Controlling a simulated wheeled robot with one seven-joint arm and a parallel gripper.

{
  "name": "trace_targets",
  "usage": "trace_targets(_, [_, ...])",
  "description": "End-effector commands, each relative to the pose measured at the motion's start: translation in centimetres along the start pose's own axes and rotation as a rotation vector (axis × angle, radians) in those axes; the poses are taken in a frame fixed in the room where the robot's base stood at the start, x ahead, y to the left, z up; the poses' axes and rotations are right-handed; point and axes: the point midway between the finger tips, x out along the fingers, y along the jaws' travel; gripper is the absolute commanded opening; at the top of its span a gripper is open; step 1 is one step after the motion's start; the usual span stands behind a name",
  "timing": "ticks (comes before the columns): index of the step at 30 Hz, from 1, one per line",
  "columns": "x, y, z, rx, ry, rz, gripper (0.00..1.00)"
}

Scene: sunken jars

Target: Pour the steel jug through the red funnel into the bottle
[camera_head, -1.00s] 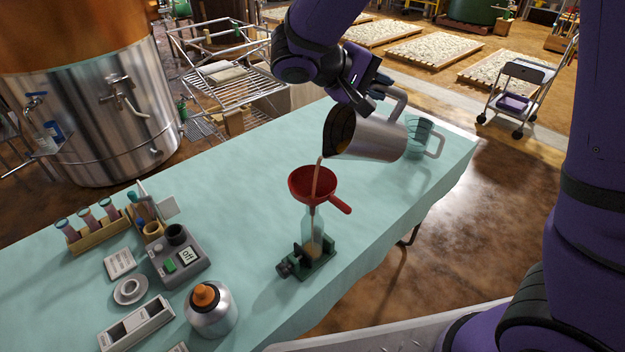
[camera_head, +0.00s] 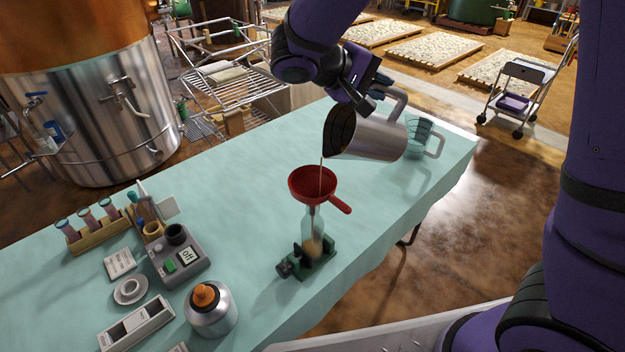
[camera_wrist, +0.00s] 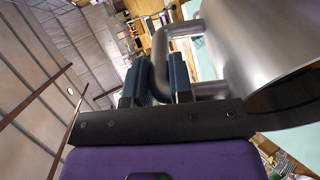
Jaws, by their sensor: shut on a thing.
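The steel jug (camera_head: 372,138) is tipped to the left above the funnel, its mouth facing left and down. A thin brownish stream falls from its lip into the red funnel (camera_head: 313,183). The funnel sits in the neck of the clear bottle (camera_head: 313,222), which stands upright in a green clamp stand (camera_head: 308,262). Tan liquid (camera_head: 312,248) shows in the bottle's lower part. My gripper (camera_head: 378,92) is shut on the jug's handle; in the wrist view the dark fingers (camera_wrist: 160,80) are at the handle (camera_wrist: 163,45) beside the jug's body (camera_wrist: 262,45).
A clear glass mug (camera_head: 420,140) stands behind the jug. To the left on the cloth-covered table (camera_head: 240,190) are a tube rack (camera_head: 95,230), a grey device with a switch (camera_head: 180,258) and a steel bottle with an orange cap (camera_head: 211,308). Clear cloth lies around the clamp stand.

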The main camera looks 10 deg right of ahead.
Motion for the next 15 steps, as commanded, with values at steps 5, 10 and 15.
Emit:
trace_targets(5, [-0.09,0.04,-0.01,0.000,0.000,0.004,0.00])
trace_targets(10, [-0.35,0.05,-0.03,0.000,0.001,0.018,0.00])
trace_targets(15, [-0.64,0.12,-0.02,-0.001,0.000,0.037,0.00])
